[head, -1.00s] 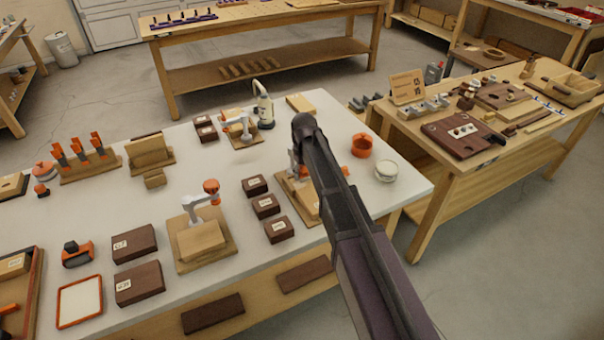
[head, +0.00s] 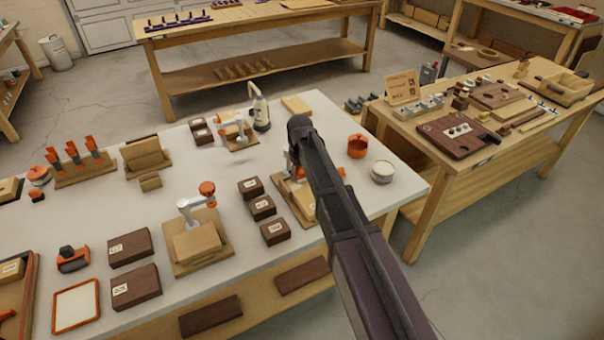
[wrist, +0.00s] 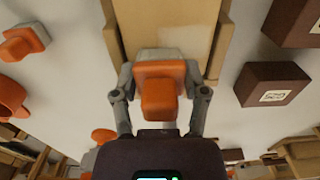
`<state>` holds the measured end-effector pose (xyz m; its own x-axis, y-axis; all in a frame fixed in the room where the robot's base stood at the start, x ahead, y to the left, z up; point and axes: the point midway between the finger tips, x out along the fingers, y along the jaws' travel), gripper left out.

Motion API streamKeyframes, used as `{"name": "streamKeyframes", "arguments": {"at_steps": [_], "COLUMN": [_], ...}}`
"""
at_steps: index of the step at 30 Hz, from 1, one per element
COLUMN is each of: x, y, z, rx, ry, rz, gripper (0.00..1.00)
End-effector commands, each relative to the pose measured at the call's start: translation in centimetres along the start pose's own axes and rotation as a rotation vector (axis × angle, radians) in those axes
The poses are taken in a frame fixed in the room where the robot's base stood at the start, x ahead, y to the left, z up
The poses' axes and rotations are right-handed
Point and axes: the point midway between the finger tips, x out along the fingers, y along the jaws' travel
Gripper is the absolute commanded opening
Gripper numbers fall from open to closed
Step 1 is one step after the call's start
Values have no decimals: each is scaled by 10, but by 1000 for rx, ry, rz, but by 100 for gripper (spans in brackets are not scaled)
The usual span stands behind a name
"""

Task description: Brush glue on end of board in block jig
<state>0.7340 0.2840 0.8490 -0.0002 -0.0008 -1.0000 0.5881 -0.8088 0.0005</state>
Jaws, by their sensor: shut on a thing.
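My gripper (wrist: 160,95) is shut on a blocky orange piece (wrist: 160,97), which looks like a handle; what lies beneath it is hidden. It is over a pale wooden board (wrist: 170,25) in a wooden jig (wrist: 113,35), and a lighter patch shows on the board just beyond the orange piece. I cannot tell whether the piece touches the board. In the head view the same jig (head: 302,205) is partly covered by my arm, and my fingertips cannot be made out. An orange cup (head: 358,146) and a round white-sided jar (head: 382,172) stand to its right.
Dark labelled blocks (head: 262,207) stand left of the jig. Another jig with an orange-knobbed clamp (head: 207,189) is further left.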

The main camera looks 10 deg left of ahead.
Motion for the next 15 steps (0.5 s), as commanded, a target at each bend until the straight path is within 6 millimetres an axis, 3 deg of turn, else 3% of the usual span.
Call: {"name": "streamKeyframes", "arguments": {"at_steps": [15], "x": [1], "y": [-9], "z": [0], "rx": [0], "ry": [0], "rz": [-2], "gripper": [20]}}
